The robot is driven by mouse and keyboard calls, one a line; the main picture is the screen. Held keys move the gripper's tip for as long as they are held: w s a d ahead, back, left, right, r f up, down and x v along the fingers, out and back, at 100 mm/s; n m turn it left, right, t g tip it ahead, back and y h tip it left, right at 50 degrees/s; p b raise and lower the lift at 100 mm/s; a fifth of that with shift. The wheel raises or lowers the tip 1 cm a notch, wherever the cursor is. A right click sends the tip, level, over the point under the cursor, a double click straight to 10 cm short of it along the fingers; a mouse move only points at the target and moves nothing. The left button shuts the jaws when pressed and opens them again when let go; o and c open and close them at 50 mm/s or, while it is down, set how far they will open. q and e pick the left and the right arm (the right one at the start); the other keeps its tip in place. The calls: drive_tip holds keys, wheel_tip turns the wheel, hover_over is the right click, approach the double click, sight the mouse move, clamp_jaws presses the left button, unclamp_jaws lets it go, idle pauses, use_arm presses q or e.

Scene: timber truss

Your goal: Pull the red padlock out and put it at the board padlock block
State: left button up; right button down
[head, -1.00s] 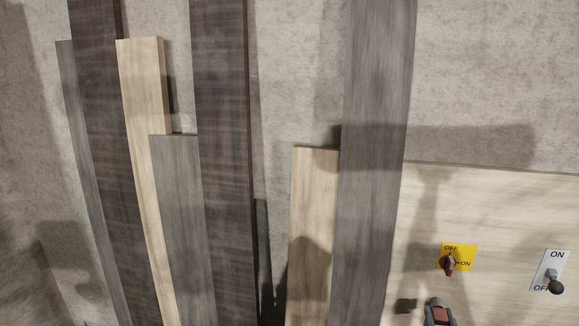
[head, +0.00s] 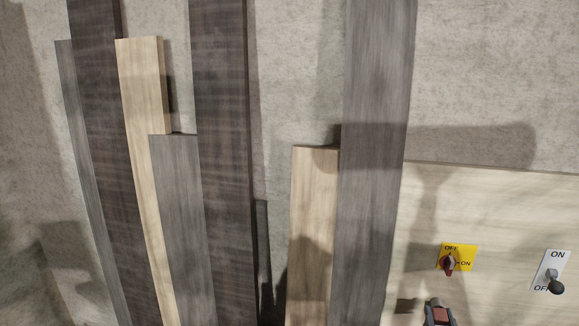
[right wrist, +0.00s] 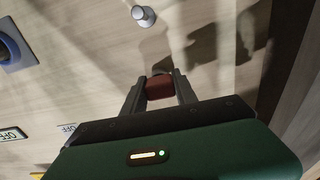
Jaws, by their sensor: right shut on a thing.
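The red padlock (right wrist: 160,87) is between the two fingers of my right gripper (right wrist: 160,92) in the right wrist view, and the gripper is shut on it. A dark shape, perhaps its shackle, shows just beyond it, near the pale board. I cannot tell whether the padlock is still hooked on something. In the head view my right gripper (head: 438,312) shows only at the bottom edge, with the red body between its fingers. I cannot make out the board padlock block for certain. My left gripper is not in view.
The pale board (head: 480,210) carries a yellow OFF/ON rotary switch (head: 457,258) and a white ON/OFF lever plate (head: 551,272). Several timber planks stand against the wall on the left. A light round knob (right wrist: 144,16) and a blue part (right wrist: 14,48) show in the right wrist view.

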drive_tip(key=shift+s+f, duration=0.1)
drive_tip(key=shift+s+a, duration=0.1)
drive_tip(key=shift+s, duration=0.1)
drive_tip(key=shift+s+a, duration=0.1)
drive_tip(key=shift+s, duration=0.3)
drive_tip(key=c, duration=1.7)
unclamp_jaws()
drive_tip(key=shift+w, duration=0.15)
clamp_jaws()
